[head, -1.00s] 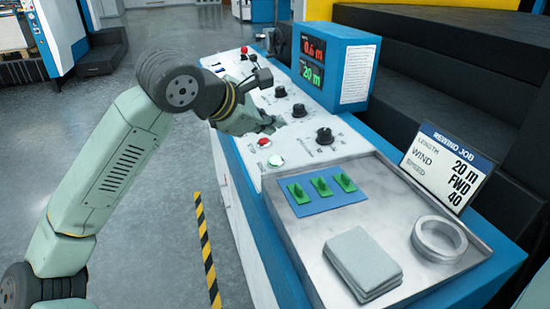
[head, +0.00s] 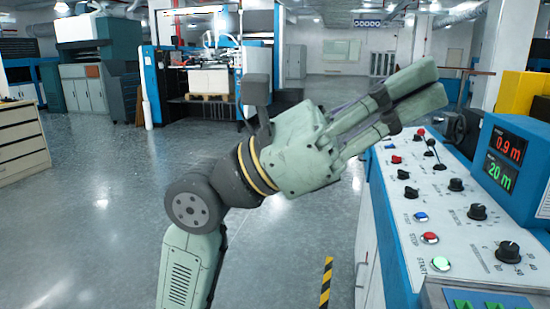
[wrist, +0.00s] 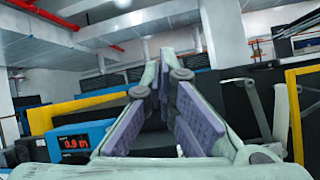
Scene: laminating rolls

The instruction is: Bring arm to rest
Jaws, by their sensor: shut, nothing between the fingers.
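My gripper (head: 428,88) is raised above the control console, at the left edge of its panel in the head view, with its fingers pointing up and right. It is shut and empty. In the wrist view the finger pads of the gripper (wrist: 157,65) converge, with nothing held between them. My arm stands over the floor left of the console. The control panel (head: 455,225) is clear of my fingers, and its green START button (head: 441,264) is lit. The display box (head: 516,150) reads 0.9 m in red and 20 m in green.
The floor (head: 100,220) left of my arm is open. A drawer cabinet (head: 20,140) stands at the far left. A blue machine (head: 170,75) is behind my arm. A black and yellow floor strip (head: 326,280) runs beside the console.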

